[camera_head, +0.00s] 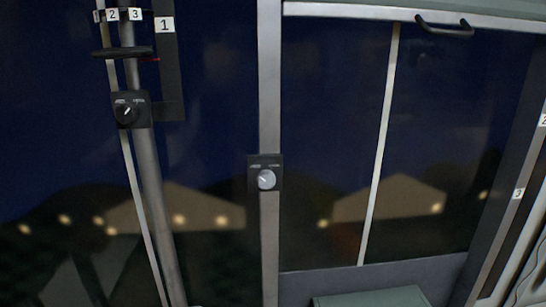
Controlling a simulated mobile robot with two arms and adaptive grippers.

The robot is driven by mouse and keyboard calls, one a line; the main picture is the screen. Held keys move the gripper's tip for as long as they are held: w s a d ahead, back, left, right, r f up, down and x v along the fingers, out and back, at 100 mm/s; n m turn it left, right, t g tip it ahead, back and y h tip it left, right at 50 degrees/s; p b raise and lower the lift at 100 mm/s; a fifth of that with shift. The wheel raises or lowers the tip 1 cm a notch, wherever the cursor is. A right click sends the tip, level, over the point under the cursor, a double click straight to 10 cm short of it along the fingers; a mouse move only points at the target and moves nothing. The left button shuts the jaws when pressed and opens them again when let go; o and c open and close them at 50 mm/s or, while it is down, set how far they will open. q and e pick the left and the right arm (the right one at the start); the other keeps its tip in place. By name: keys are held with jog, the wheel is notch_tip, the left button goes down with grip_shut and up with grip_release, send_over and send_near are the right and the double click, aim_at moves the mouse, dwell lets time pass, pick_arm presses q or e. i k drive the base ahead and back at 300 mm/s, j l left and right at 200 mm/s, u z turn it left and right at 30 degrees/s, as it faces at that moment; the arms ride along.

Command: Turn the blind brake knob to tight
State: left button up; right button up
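Two small knobs show, and I cannot tell from their tiny labels which one is the blind brake knob. A silver round knob (266,179) sits on a black plate on the middle window post. A dark line on it seems to point to the upper left. A black knob (127,113) with a light pointer mark sits on a black plate by the pole at the left. Its mark runs diagonally, and which end is the pointer is unclear. Small unreadable labels stand above each knob. Neither of my grippers is in view.
A black handle (444,27) is at the top right. A grey-green box top (372,298) is at the bottom. Numbered tags mark the frames. Nothing stands before the knobs.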

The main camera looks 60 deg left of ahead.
aim_at(265, 179)
jog(key=u, duration=1.95)
